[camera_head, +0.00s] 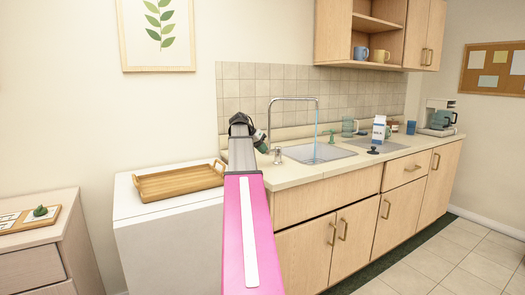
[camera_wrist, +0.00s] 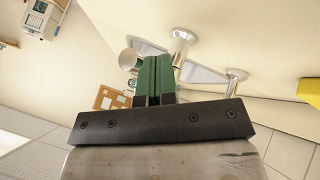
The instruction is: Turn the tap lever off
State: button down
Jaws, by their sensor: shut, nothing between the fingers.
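The silver arched tap (camera_head: 293,98) stands at the back left of the sink (camera_head: 318,153). A blue stream of water (camera_head: 316,132) runs from its spout into the basin. A short silver fitting (camera_head: 278,156) stands at the sink's left edge; I cannot tell whether it is the lever. My gripper (camera_head: 262,146), with green fingers, is beside the tap's base, just left of the sink. In the wrist view the fingers (camera_wrist: 157,60) are together and empty. A round silver knob (camera_wrist: 128,59) is close beside them, and a silver post (camera_wrist: 181,45) rises just beyond; contact is unclear.
A wooden tray (camera_head: 180,182) lies on the white top at left. The tiled wall (camera_head: 240,90) is close behind.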

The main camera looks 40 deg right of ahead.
jog(key=shift+s, duration=0.2)
jog(key=shift+s+d+n+t, duration=0.2)
jog(key=shift+s+n+t, duration=0.5)
jog(key=shift+s+n, duration=0.35)
jog(key=shift+s+d+n+t+h, duration=0.35)
jog(key=shift+s+n+t, duration=0.4)
jog(key=shift+n, duration=0.2)
jog(key=s+n+t, duration=0.1)
jog(key=s+d+n, duration=0.1)
jog(key=shift+d+n+t, duration=0.25)
jog(key=shift+n+t, duration=0.1)
jog(key=shift+n, duration=0.05)
jog(key=shift+s+d+n+t, duration=0.45)
jog(key=shift+d+n+t, duration=0.3)
jog(key=shift+n, duration=0.25)
jog(key=shift+s+d, duration=0.3)
jog(key=shift+d, duration=0.25)
jog(key=shift+s+d, duration=0.3)
jog(key=shift+d, duration=0.35)
